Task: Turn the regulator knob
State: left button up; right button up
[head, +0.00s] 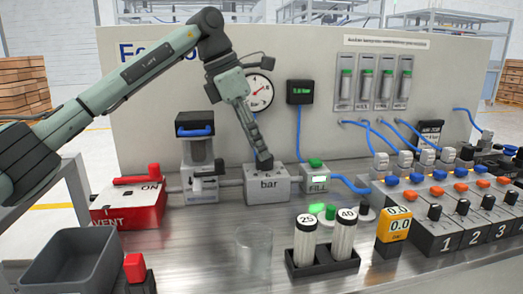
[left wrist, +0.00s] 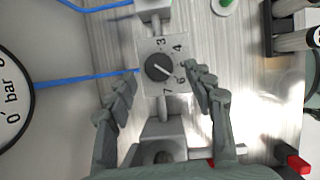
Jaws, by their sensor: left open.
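The regulator is a grey block marked "bar" (head: 268,187) on the bench in the head view. Its round dark knob (left wrist: 158,67) shows in the left wrist view, on a light plate with numbers around it. The knob's white pointer line slants to the lower right, toward the 6. My left gripper (head: 263,160) reaches down over the block, and its fingers mostly hide the knob in the head view. In the left wrist view the open fingers (left wrist: 162,77) stand apart on either side of the knob, with gaps visible. My right gripper is not in view.
A round gauge (head: 259,92) is on the panel behind the gripper. A red VENT box (head: 128,208) and a filter unit (head: 203,180) stand to the left. A green-button FILL box (head: 315,180) is close on the right. Tubes in a black rack (head: 322,262) stand in front.

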aim_at(264, 162)
pick_arm(q)
jog(key=shift+x, duration=1.3)
jog(key=c, duration=1.2)
